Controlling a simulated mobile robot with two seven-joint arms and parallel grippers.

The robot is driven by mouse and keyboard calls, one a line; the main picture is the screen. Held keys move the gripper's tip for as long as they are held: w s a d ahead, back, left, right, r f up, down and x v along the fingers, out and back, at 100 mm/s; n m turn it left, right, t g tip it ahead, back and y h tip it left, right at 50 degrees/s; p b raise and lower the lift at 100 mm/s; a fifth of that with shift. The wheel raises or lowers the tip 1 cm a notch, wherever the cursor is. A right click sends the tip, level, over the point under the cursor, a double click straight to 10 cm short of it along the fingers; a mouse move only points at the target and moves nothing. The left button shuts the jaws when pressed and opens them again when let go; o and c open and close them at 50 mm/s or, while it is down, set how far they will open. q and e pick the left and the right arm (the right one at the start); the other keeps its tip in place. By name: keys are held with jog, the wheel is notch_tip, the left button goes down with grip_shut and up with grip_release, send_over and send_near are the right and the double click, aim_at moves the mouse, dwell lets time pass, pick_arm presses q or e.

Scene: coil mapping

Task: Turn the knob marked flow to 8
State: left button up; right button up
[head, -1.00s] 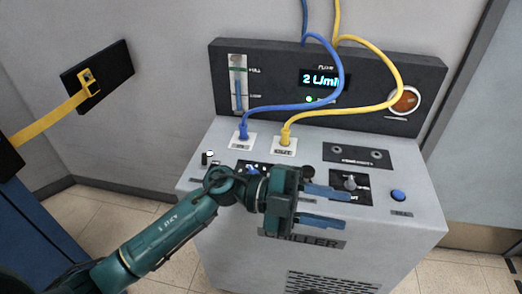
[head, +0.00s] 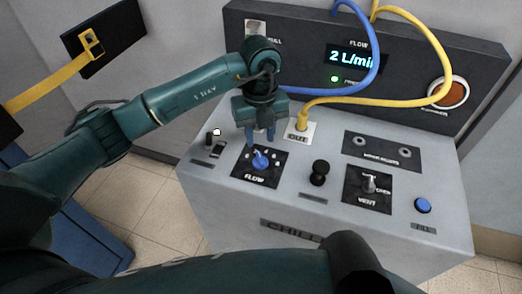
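The flow knob (head: 260,160) is a blue knob on a black plate (head: 246,174) marked FLOW, on the sloping top of the grey chiller. White marks surround it; their numbers are too small to read. My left gripper (head: 261,138) points down just above and behind the knob. Its two blue fingers are apart with nothing seen between them. I cannot tell whether the fingertips touch the knob. The display (head: 354,58) on the back panel reads 2 L/min. My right gripper is not in view.
A black knob (head: 319,172), a vent switch (head: 369,184) and a blue fill button (head: 423,205) lie to the right.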

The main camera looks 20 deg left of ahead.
aim_at(261, 158)
pick_arm(q)
notch_tip(261, 158, down, 7)
jog(key=shift+f, duration=0.1)
jog(key=shift+c, duration=0.4)
grip_shut()
